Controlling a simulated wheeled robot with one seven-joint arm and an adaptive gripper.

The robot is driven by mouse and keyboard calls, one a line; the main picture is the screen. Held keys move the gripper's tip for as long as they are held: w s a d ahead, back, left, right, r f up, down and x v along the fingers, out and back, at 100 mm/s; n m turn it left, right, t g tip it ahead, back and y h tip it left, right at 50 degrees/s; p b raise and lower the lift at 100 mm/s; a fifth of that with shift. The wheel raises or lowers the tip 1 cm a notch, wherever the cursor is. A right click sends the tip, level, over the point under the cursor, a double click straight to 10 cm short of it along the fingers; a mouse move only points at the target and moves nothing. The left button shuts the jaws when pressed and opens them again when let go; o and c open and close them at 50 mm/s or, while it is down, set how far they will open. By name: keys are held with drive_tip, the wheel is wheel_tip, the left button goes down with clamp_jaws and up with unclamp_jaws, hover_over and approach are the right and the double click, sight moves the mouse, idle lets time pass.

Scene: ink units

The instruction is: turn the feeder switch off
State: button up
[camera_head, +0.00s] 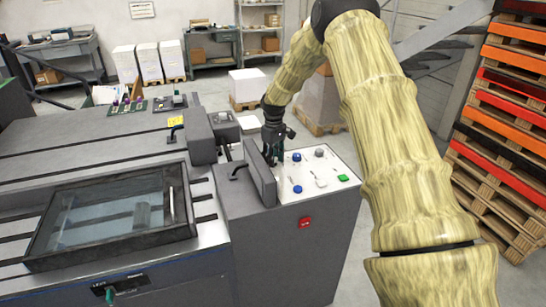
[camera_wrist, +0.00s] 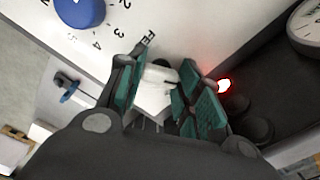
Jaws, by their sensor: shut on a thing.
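The light control panel (camera_head: 328,168) is on top of a grey cabinet at the press's right end. My gripper (camera_head: 271,152) reaches down to its left side. In the wrist view my gripper (camera_wrist: 168,95) has its teal finger pads closed around a small white piece, the feeder switch (camera_wrist: 157,88). Printed letters starting "FE" are beside it, partly hidden by a finger. Which way the switch points is hard to tell between the pads. A red light (camera_wrist: 224,86) glows just right of the fingers.
A blue dial (camera_wrist: 80,10) with printed numbers is close to the fingers. The panel also has a blue knob (camera_head: 297,189), a grey knob (camera_head: 319,152) and a green button (camera_head: 343,178). An upright grey plate (camera_head: 260,172) stands left of the panel. A red switch (camera_head: 305,222) is on the cabinet's front.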

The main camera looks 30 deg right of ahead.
drive_tip(key=shift+d+r+n, duration=0.25)
drive_tip(key=shift+n, duration=0.15)
drive_tip(key=o, duration=0.7)
drive_tip(key=shift+c, duration=0.2)
drive_tip(key=o, duration=0.4)
drive_tip(key=shift+s, duration=0.15)
drive_tip(key=shift+c, duration=0.2)
drive_tip(key=shift+a+f, duration=0.1)
drive_tip(key=shift+a, duration=0.1)
wheel_tip(320, 180, up, 12)
drive_tip(key=shift+d, duration=0.1)
